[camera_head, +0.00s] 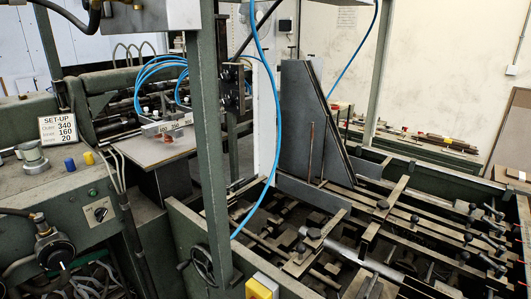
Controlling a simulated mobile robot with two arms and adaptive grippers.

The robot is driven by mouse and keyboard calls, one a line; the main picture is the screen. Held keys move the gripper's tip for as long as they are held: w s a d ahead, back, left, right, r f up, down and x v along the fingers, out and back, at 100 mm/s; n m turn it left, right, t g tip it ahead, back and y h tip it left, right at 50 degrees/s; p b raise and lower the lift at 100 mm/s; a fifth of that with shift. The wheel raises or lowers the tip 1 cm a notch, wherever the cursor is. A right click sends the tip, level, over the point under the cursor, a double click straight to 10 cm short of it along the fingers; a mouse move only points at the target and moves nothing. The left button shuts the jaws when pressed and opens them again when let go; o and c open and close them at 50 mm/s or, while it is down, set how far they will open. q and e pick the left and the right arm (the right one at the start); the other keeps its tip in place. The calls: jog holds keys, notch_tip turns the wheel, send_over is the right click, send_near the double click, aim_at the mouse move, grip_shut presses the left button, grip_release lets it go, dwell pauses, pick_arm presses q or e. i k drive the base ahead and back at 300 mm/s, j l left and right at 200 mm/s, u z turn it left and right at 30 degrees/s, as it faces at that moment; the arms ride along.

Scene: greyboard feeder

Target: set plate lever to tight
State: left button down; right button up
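No part marked as a plate lever stands out, and I cannot tell which handle it is. A flat grey plate (140,151) lies at the middle left, with small labelled blocks (165,127) along its back edge. A small red part (168,139) sits on the plate. On the green front panel is a black rotary switch (100,212) on a pale square. A round black dial with a handle (55,251) is below it at the lower left. I cannot read a tight setting on either. Neither of my grippers is in view.
A set-up sign (63,127) stands on the green machine. A green post (210,150) and a blue hose (268,90) cross the middle. A handwheel (202,264) and a yellow switch box (262,287) are low in front. Bars and clamps (385,205) crowd the right.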

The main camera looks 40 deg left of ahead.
aim_at(228, 187)
jog(key=u, duration=1.35)
